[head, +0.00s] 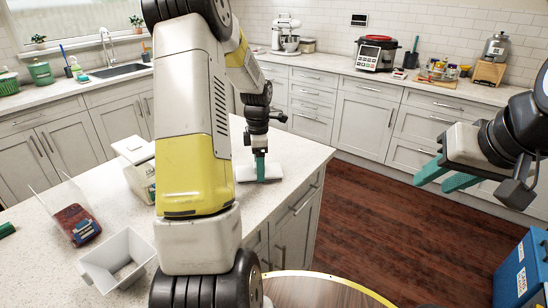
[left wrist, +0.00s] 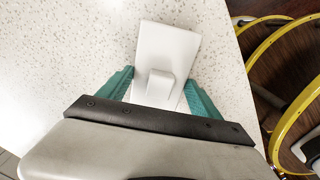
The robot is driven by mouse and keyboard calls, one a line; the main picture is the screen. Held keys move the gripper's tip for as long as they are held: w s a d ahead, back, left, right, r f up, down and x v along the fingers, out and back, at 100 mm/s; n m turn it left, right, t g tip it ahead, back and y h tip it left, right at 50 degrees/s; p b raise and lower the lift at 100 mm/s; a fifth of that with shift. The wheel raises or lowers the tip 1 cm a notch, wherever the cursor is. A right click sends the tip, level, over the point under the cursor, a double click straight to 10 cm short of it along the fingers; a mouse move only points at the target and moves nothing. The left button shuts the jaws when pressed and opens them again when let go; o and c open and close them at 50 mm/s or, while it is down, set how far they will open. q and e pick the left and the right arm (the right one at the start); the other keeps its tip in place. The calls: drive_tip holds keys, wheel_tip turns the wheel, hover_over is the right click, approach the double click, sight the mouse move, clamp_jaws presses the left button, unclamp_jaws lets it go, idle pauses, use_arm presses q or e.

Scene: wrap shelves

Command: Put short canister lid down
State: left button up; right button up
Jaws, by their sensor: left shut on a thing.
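The short canister lid is a white rectangular plate with a raised block-shaped handle. In the head view the lid (head: 272,172) is at the surface of the pale speckled island counter (head: 220,148), near its right end; I cannot tell whether it touches. In the left wrist view the lid (left wrist: 168,50) is flat between the teal fingers. My left gripper (head: 260,166) points down and is shut on the lid's handle (left wrist: 157,87). My right gripper (head: 445,176) is open and empty, over the floor at the right.
An open white square container (head: 115,262), a clear container with red contents (head: 76,222) and a white box (head: 137,165) stand on the left of the island. A blue box (head: 522,268) is at the lower right. Counter around the lid is bare.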

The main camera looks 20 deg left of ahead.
use_arm(q)
drive_tip(key=o, duration=1.4)
drive_tip(key=shift+f, duration=0.1)
drive_tip(key=shift+o, duration=0.2)
wheel_tip(320, 180, up, 12)
drive_tip(key=s+d+r+m+t, duration=0.3)
drive_tip(key=s+d+r+m, duration=0.4)
drive_tip(key=s+r+m, duration=0.25)
drive_tip(key=s+d+m+t+h, duration=0.1)
drive_tip(key=s+d+m, duration=0.2)
drive_tip(key=s+m, duration=0.4)
drive_tip(key=s+d+m+t+h, duration=0.1)
drive_tip(key=s+d+m+t, duration=0.1)
drive_tip(key=s+m, duration=0.5)
drive_tip(key=shift+s+d+r, duration=0.2)
drive_tip(key=shift+s+d, duration=0.05)
drive_tip(key=shift+d, duration=0.35)
